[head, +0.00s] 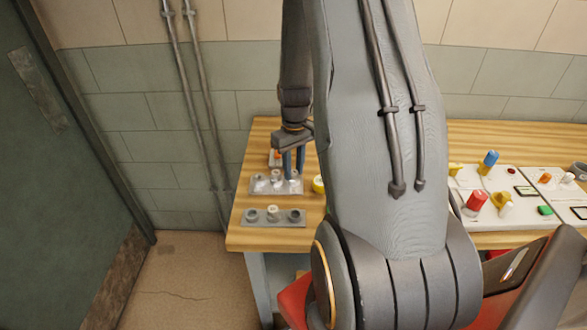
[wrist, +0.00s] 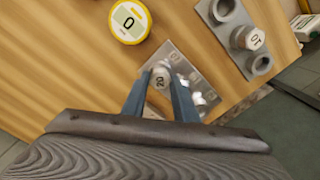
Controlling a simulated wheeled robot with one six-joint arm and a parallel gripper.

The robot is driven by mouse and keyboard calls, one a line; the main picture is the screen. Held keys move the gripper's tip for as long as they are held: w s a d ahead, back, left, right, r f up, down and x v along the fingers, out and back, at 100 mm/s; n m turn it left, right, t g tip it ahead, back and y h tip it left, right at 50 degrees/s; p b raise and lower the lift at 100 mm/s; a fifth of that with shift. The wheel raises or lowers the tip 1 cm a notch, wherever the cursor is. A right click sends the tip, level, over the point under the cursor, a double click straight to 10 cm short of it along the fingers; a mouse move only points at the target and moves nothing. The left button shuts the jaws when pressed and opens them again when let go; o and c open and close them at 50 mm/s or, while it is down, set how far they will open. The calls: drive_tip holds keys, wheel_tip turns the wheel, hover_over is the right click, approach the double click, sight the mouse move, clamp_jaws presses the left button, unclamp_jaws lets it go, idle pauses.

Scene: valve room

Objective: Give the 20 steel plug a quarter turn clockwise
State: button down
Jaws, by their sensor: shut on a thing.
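The steel plug marked 20 (wrist: 160,78) stands between the two blue-grey fingers of my gripper (wrist: 160,88) in the wrist view. Its label reads sideways in that view. My gripper is shut on it, with a finger on each side. The plug is at a pale metal plate (wrist: 181,60), which also shows in the head view (head: 268,190). Whether the plug sits fully in the plate is hard to see. In the head view my gripper (head: 293,170) points down over the right end of this plate.
A grey block with round sockets (wrist: 224,12) holds a plug marked 10 (wrist: 253,39); the block (head: 260,223) lies at the table's front left. White panels with coloured parts (head: 480,207) lie at right.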

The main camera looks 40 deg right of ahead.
drive_tip(key=shift+s+a+f, duration=0.1)
drive_tip(key=shift+s+f, duration=0.05)
drive_tip(key=shift+s, duration=0.05)
drive_tip(key=c, duration=1.3)
unclamp_jaws()
drive_tip(key=shift+a, duration=0.1)
drive_tip(key=shift+c, duration=0.2)
drive_tip(key=shift+d, duration=0.2)
drive_tip(key=shift+d, duration=0.1)
drive_tip(key=shift+w, duration=0.2)
drive_tip(key=o, duration=0.3)
drive_tip(key=shift+o, duration=0.2)
drive_tip(key=shift+r, duration=0.3)
